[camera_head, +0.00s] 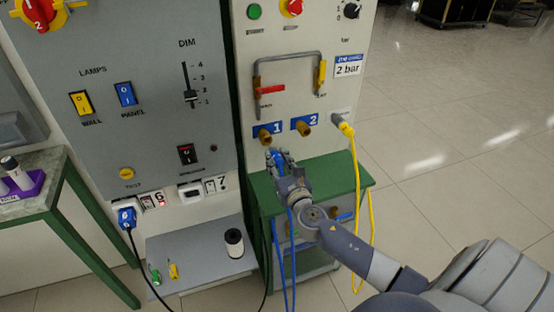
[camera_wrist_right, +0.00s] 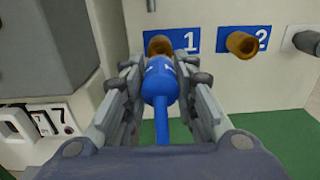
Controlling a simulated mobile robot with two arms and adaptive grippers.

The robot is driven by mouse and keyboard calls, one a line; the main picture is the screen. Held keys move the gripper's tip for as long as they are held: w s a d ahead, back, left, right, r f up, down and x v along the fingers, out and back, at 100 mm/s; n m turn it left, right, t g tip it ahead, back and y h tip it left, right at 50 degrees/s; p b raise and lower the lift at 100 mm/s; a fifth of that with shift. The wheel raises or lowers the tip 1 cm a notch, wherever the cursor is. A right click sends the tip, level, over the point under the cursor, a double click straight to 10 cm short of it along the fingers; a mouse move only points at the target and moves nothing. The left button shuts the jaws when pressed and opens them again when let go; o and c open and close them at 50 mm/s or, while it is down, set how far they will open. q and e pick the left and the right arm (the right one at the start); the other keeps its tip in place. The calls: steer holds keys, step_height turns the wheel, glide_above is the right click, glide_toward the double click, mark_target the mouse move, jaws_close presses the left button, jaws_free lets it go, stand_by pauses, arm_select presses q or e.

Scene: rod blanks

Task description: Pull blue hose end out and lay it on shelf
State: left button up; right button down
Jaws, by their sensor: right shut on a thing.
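My right gripper (camera_head: 280,160) is in front of the panel, just below brass port 1 (camera_head: 264,138). In the right wrist view, its fingers (camera_wrist_right: 161,90) are shut around the blue hose end (camera_wrist_right: 160,82). The hose end points at brass port 1 (camera_wrist_right: 158,45), whose rim shows just above it; I cannot tell whether they touch. The blue hose (camera_head: 291,245) hangs down past the green shelf (camera_head: 345,170). A lower grey shelf (camera_head: 195,258) is at the left. My left gripper is not in view.
Brass port 2 (camera_head: 303,128) is free. A yellow hose (camera_head: 356,180) is plugged in at the right and hangs beside the green shelf. A dark spool (camera_head: 234,243) and green and yellow small parts (camera_head: 173,270) are on the grey shelf. A blue plug (camera_head: 127,215) with a black cable is at the left.

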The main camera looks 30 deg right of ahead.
steer(key=shift+v, duration=2.85)
